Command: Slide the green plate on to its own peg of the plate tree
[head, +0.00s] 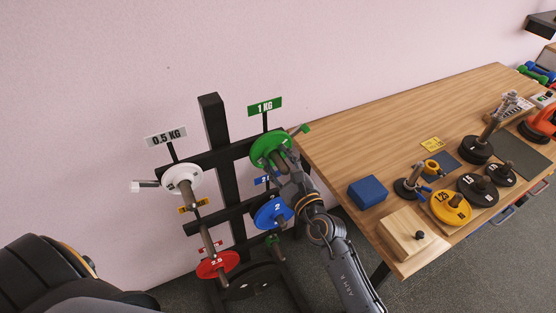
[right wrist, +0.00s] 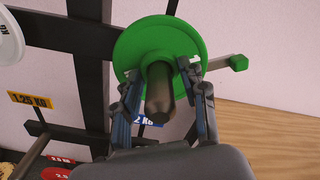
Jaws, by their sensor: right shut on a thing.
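The green plate (head: 262,148) is at the upper right of the black plate tree (head: 222,150), under the green 1 KG sign (head: 265,107). In the right wrist view the green plate (right wrist: 140,40) faces me, and its grey peg (right wrist: 159,90) sticks out through its middle, so the plate is around the peg. My right gripper (head: 285,163) is shut on the green plate, with its fingers on either side of the peg in the wrist view (right wrist: 161,80). The plate's exact depth along the peg is hard to tell. My left gripper is not in view.
The white plate (head: 181,182) hangs on the left, the blue plate (head: 268,214) below the green one, and the red plate (head: 215,265) lower left. A wooden table (head: 370,130) is close on the right, bearing a blue box (head: 367,191) and several weights.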

